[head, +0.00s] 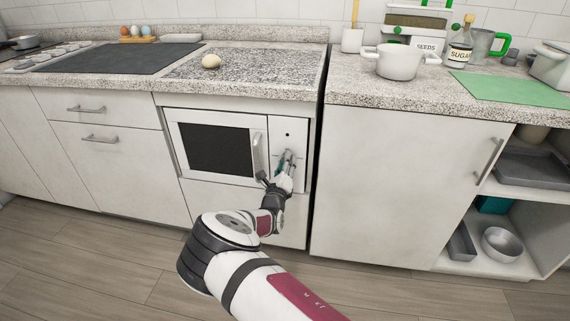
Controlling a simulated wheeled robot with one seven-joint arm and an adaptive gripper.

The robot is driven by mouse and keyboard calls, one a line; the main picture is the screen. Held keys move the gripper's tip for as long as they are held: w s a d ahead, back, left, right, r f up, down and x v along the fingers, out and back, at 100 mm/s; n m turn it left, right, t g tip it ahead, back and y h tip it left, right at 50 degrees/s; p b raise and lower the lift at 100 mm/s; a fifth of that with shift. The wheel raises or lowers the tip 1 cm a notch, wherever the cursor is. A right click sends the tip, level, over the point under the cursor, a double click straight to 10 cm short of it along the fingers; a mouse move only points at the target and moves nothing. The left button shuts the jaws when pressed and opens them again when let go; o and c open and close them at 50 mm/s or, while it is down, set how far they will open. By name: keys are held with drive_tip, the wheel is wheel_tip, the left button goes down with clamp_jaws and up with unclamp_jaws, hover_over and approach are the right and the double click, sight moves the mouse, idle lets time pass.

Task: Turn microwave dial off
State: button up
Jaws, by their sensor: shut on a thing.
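The white microwave (174,135) is built into the cabinet front below the counter. It has a dark window (215,148) and a vertical handle (257,150). Its control panel (278,126) is on the right and bears a small dark dot. My gripper (286,160) is at the middle of this panel, right of the handle, and is shut on the dial. The fingers hide most of the dial, so its setting cannot be read. The microwave door looks closed.
The door handle is close to the left of my gripper. The counter (240,68) above holds a round pale item (211,61). A cabinet door (400,180) stands to the right, and the wooden floor (110,255) in front is clear.

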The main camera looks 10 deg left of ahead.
drive_tip(key=shift+f, duration=0.1)
drive_tip(key=o, duration=1.2)
drive_tip(key=shift+c, duration=0.2)
drive_tip(key=s+f, duration=0.1)
drive_tip(key=s, duration=1.1)
drive_tip(key=shift+a, duration=0.2)
